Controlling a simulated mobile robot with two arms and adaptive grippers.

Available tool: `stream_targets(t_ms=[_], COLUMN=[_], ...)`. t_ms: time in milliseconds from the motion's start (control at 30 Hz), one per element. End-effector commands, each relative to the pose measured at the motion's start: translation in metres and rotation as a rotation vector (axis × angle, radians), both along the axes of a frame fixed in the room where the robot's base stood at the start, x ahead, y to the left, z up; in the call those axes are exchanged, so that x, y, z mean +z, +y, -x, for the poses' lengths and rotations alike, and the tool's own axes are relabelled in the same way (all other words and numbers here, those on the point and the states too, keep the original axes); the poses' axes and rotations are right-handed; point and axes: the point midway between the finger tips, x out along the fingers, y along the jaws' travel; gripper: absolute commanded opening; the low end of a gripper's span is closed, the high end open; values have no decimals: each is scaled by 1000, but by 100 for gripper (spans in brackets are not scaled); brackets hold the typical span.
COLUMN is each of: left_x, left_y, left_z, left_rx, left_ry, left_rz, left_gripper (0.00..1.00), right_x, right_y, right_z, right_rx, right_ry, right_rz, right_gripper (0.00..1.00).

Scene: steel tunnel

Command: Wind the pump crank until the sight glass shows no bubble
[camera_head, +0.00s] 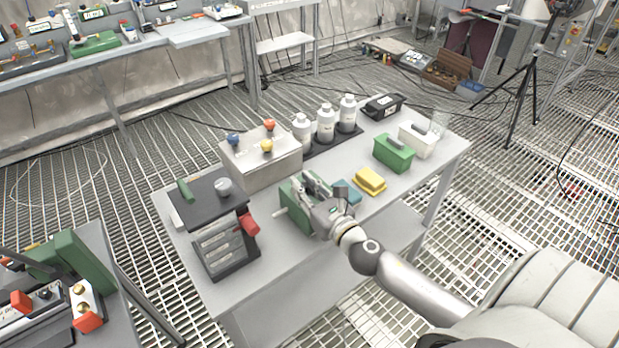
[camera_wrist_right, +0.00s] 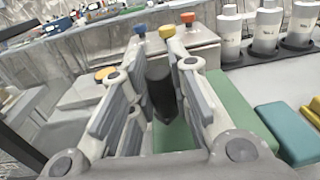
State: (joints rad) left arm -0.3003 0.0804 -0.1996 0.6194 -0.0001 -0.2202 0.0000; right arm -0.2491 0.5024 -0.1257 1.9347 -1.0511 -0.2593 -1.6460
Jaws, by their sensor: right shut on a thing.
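A green pump housing (camera_head: 291,208) stands on the grey table, with a short pale shaft sticking out on its left. My right gripper (camera_head: 311,183) reaches over it from the right and hides part of it. In the right wrist view a dark upright crank handle (camera_wrist_right: 160,88) stands between the two fingers, which are shut on it. The green housing (camera_wrist_right: 232,100) shows below and right of the fingers. I cannot make out a sight glass or a bubble in either view. My left gripper is not in view.
Behind the pump is a grey box (camera_head: 262,170) with blue, yellow and red knobs. A dark-topped unit (camera_head: 205,205) with a red handle stands to the left. White bottles (camera_head: 325,124), a yellow block (camera_head: 370,180) and a green case (camera_head: 394,153) are further right. The front table edge is mostly clear.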

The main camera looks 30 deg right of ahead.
Motion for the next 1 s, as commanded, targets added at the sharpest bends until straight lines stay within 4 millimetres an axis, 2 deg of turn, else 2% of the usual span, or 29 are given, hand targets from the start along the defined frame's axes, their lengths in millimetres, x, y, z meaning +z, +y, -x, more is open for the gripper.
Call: stream_targets(t_ms=[33,200,500,800,1000], left_x=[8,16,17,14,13], left_y=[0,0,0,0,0], left_z=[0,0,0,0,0], left_rx=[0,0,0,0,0], left_ry=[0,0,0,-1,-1], left_rz=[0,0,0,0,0], left_gripper=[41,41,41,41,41], right_x=[5,2,0,-1,0], right_y=[4,8,13,14,13], right_z=[-2,-8,-18,-24,-26], right_rx=[-45,-206,-451,-602,-644], right_ry=[-1,0,-1,-1,-1], right_rz=[-9,-9,-5,-2,0], right_gripper=[0,0,0,0,0])
